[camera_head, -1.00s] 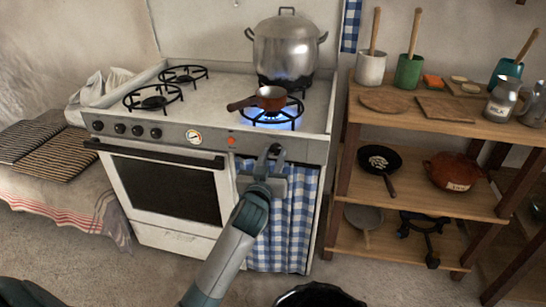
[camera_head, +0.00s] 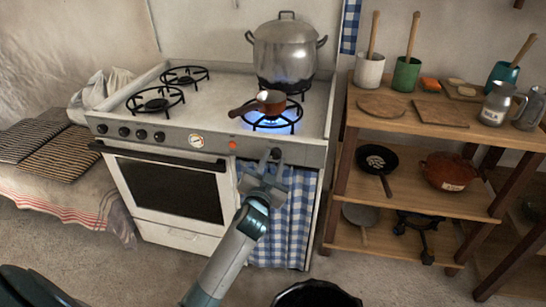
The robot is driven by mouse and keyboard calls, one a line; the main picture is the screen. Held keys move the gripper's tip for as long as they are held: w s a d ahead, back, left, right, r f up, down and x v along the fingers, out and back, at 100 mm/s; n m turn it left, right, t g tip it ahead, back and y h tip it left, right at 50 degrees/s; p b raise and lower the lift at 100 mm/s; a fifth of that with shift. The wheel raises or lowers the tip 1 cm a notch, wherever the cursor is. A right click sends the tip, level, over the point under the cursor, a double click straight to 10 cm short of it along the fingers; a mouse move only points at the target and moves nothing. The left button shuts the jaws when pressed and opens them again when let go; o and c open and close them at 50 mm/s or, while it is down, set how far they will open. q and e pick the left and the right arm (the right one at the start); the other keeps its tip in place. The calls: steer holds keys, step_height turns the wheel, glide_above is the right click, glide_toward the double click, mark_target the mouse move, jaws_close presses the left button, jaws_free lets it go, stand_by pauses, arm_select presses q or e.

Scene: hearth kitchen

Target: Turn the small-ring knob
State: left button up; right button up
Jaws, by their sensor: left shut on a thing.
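The stove's front panel (camera_head: 180,137) carries several dark knobs at its left and one knob (camera_head: 276,153) near its right end, mostly hidden by my gripper. My left gripper (camera_head: 274,160) reaches up to the panel from below and is shut on this right-end knob. A small brown saucepan (camera_head: 271,102) stands on the front right ring (camera_head: 291,124), with a blue flame under it. My right gripper is not in view.
The oven door (camera_head: 170,185) is shut, with a dark bar handle. A blue checked curtain (camera_head: 297,225) hangs below the panel. A wooden shelf (camera_head: 400,215) with pans and jars stands close on the right. Floor in front is mostly clear.

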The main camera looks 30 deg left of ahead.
arm_select(q)
steer(key=m+p, duration=0.4)
steer(key=m, duration=0.3)
steer(key=shift+r, duration=0.1)
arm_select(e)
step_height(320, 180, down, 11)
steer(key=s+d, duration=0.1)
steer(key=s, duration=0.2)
arm_select(q)
steer(key=m+p, duration=0.2)
steer(key=m, duration=0.1)
steer(key=shift+m, duration=0.4)
steer(key=m+p, duration=0.1)
steer(key=m, duration=0.2)
steer(key=shift+m, duration=0.3)
steer(key=m+p, duration=0.2)
steer(key=m, duration=0.1)
steer(key=shift+m, duration=0.3)
steer(key=m+p, duration=0.1)
steer(key=m, duration=0.3)
steer(key=shift+f+p, duration=0.2)
steer(key=shift+p, duration=0.1)
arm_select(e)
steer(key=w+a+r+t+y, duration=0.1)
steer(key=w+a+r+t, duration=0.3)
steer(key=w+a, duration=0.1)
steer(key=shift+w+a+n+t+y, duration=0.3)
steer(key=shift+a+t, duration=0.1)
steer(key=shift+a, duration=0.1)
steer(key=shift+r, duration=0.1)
